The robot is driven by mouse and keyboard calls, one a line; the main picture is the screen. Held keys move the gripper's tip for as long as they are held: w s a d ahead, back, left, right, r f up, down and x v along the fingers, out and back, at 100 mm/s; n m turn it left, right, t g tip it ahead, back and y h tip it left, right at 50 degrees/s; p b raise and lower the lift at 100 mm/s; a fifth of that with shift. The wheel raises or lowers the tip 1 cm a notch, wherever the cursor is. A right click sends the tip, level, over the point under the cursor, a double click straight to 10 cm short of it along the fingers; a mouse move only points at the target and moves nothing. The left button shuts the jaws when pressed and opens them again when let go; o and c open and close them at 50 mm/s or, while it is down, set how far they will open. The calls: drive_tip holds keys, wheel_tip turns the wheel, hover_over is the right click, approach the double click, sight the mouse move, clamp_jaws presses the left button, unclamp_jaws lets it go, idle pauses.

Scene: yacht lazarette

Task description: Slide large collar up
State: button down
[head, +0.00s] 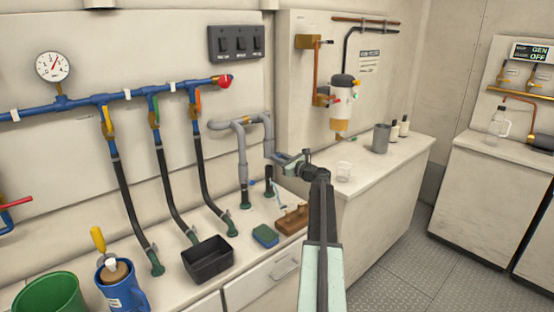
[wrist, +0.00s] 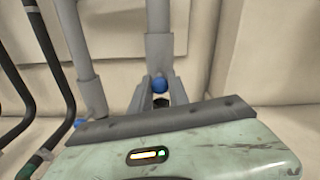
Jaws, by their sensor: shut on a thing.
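A grey bent pipe (head: 242,123) on the wall has two downward legs. A grey collar (wrist: 160,52) sits around its right leg, with a blue knob (wrist: 160,85) at the collar's lower front. My gripper (head: 280,158) is at this right leg; in the wrist view its fingertips (wrist: 161,88) are closed around the blue knob. A second grey collar (wrist: 92,98) with its own blue knob (wrist: 80,123) is on the left leg. In the head view, a dark stub (head: 268,180) stands below the right leg. I cannot tell which collar is larger.
Black hoses (head: 164,170), a black tray (head: 208,259), a blue-green sponge (head: 265,236) and a brown wooden block (head: 292,220) are to the left or below on the counter. The floor (head: 405,275) is clear.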

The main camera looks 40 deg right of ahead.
drive_tip(key=c, duration=1.3)
unclamp_jaws()
drive_tip(key=shift+o, duration=0.2)
drive_tip(key=s, duration=0.7)
drive_tip(key=shift+s+a, duration=0.3)
drive_tip(key=shift+s, duration=0.05)
